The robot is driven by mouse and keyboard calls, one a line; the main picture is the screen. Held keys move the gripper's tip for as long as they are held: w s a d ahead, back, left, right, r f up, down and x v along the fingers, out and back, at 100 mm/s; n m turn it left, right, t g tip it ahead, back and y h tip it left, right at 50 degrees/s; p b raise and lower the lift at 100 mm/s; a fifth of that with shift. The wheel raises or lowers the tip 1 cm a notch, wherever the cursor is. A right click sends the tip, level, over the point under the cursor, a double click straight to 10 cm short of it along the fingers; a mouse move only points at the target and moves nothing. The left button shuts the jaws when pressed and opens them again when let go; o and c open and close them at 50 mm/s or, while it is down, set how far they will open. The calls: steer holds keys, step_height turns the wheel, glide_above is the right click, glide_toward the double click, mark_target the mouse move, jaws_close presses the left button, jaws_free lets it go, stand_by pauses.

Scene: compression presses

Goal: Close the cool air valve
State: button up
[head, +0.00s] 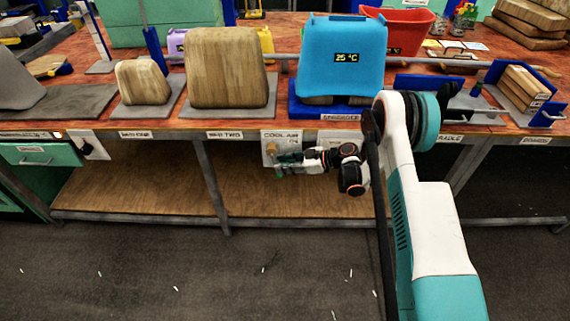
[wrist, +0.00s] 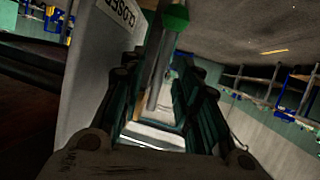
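The cool air valve panel (head: 270,146) is a pale plate on the bench front, under a "COOL AIR" label. In the wrist view, a white panel (wrist: 97,60) carries the word "CLOSED", seen upside down. A grey rod (wrist: 157,75) with a green knob (wrist: 175,18) shows beside it, in line with the gap between my fingers. My gripper (head: 284,164) is right at the valve panel in the head view and hides part of the valve. In the wrist view my gripper (wrist: 158,95) has its fingers apart. I cannot tell whether either finger touches the rod.
The blue press (head: 342,60) reading 25 °C stands on the bench above. Two wooden blocks, a larger one (head: 228,68) and a smaller one (head: 142,82), stand to its left. A lower wooden shelf (head: 130,192) and a metal leg (head: 212,185) lie below.

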steer(key=shift+d+r, duration=0.1)
steer(key=v, duration=1.1)
steer(key=shift+d, duration=0.4)
steer(key=shift+s, duration=0.15)
